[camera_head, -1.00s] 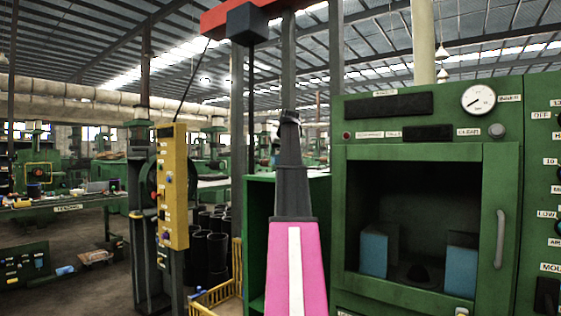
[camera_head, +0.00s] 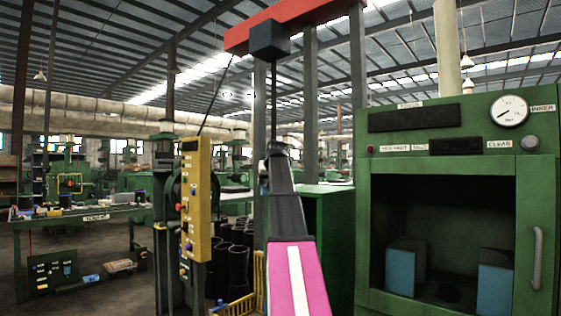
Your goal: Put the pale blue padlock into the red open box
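I cannot make out the pale blue padlock or the red open box in this view. My arm rises in the lower middle, with a pink, white-striped link and a dark grey section above it. My gripper (camera_head: 274,149) appears small at its far end; its fingers are too small and dark to tell whether they are open or shut, or whether they hold anything.
A green machine (camera_head: 462,168) with an open chamber holding blue-grey blocks stands close on the right. A yellow control panel (camera_head: 197,200) stands left of my arm, dark cylinders (camera_head: 232,262) behind it.

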